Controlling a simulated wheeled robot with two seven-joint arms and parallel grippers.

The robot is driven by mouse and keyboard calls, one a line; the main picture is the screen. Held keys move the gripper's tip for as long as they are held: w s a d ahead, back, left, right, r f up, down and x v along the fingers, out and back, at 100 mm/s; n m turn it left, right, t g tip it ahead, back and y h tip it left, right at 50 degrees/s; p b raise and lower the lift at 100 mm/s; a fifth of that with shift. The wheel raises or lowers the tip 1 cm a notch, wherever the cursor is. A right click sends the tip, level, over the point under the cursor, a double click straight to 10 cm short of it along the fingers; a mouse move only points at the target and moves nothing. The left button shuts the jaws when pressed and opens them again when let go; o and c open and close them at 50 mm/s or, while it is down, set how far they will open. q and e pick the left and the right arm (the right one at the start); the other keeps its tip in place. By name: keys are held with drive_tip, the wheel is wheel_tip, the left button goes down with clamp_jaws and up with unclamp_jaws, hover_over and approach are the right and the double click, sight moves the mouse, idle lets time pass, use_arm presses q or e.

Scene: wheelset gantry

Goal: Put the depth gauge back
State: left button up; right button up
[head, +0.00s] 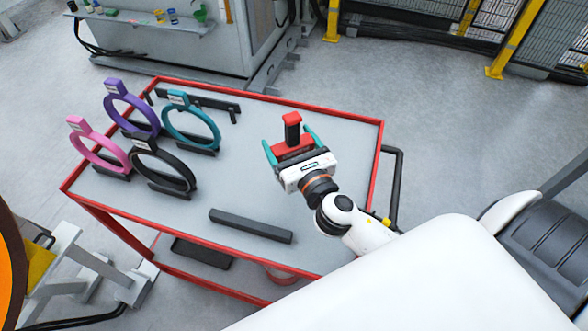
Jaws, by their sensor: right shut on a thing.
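The depth gauge (292,132), as far as I can tell, is the red and black piece with an upright dark stem, a red top and a wide red base. It is at the right part of the red-rimmed trolley top. My right gripper (289,146), white with teal fingers, reaches in from the lower right and is shut on it, one finger on each side. Whether the gauge touches the trolley top is hidden by the gripper. My left gripper is not in view.
On the trolley (229,167), pink (98,146), purple (131,109), teal (191,122) and black (162,164) rings stand at the left. A dark bar (250,225) lies near the front edge, a low black rack (205,102) at the back. The middle is clear.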

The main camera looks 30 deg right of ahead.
sight(289, 154)
wheel_tip(289, 154, down, 4)
drive_tip(key=shift+a+r+b, duration=0.15)
drive_tip(key=shift+r+b, duration=0.1)
drive_tip(key=shift+b, duration=0.25)
wheel_tip(289, 154, down, 4)
drive_tip(key=shift+r+b, duration=0.25)
drive_tip(key=shift+b, duration=0.55)
